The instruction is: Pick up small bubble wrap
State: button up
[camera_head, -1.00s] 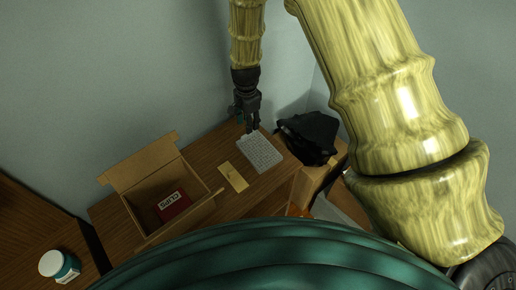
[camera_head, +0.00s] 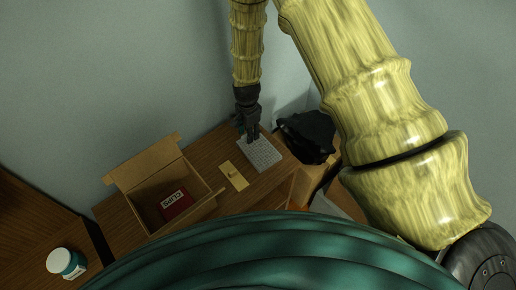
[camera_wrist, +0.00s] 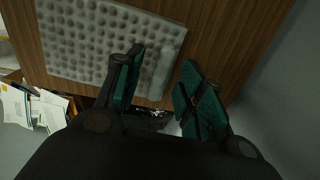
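The small bubble wrap (camera_head: 262,156) is a grey dimpled sheet lying flat on the wooden table, right of a tan envelope-like piece. It also shows in the wrist view (camera_wrist: 95,40), at upper left, with its smooth edge strip near my fingers. My gripper (camera_head: 252,136) is at the sheet's back edge. In the wrist view my gripper (camera_wrist: 158,88) has two green-padded fingers set apart, with the sheet's edge reaching between them. Whether the fingers touch the sheet I cannot tell.
An open cardboard box (camera_head: 152,207) holding a red box (camera_head: 173,203) stands at left. A tan flat piece (camera_head: 234,176) lies beside the sheet. A black bag (camera_head: 308,135) is at right. A white-lidded jar (camera_head: 62,262) sits at lower left. A wall stands behind the table.

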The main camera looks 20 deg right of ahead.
grip_shut()
jog(key=shift+r, duration=0.15)
